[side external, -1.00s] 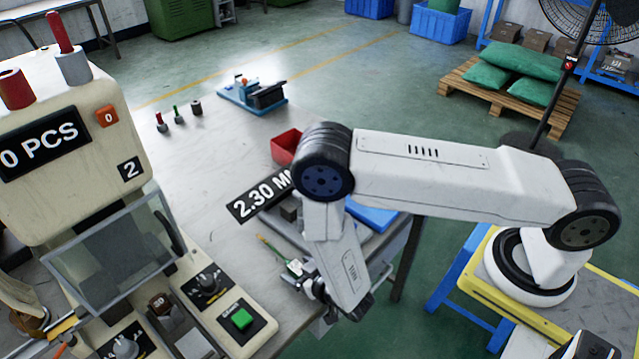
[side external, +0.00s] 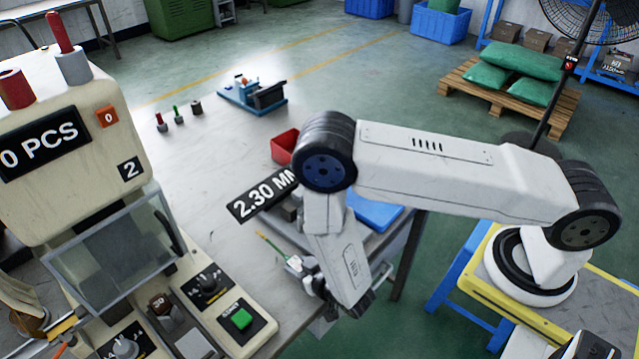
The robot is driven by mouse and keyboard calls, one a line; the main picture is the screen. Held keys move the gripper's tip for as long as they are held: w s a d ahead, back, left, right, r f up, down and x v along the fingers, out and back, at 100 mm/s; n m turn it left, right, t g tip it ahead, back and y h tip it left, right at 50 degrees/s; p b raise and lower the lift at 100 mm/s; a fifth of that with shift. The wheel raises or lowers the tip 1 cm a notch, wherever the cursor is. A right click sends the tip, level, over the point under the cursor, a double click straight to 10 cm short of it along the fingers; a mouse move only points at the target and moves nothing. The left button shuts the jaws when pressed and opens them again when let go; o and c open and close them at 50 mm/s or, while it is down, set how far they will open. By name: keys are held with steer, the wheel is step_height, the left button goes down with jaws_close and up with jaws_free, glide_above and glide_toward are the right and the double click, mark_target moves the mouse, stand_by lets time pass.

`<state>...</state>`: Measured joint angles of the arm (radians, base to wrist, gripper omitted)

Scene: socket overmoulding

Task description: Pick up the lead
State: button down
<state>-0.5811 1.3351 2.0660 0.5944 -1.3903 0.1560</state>
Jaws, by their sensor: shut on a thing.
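The lead (side external: 271,245) shows as a thin green and yellowish strip slanting over the table's front right part. Its lower right end runs to my gripper (side external: 296,264), which is shut on it. My arm comes in from the right and hides most of the jaws and the area behind them. I cannot tell how high the lead is above the table.
The moulding machine (side external: 70,160) with a clear guard (side external: 115,255) and a green button (side external: 242,319) stands at the left. A "2.30 MM" display (side external: 262,195), a red bin (side external: 285,146) and a blue tray (side external: 375,213) are near my arm. A blue fixture (side external: 252,95) stands farther back. The table's middle is clear.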

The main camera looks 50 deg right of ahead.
steer(key=shift+r, duration=4.3)
steer(key=shift+d, duration=0.1)
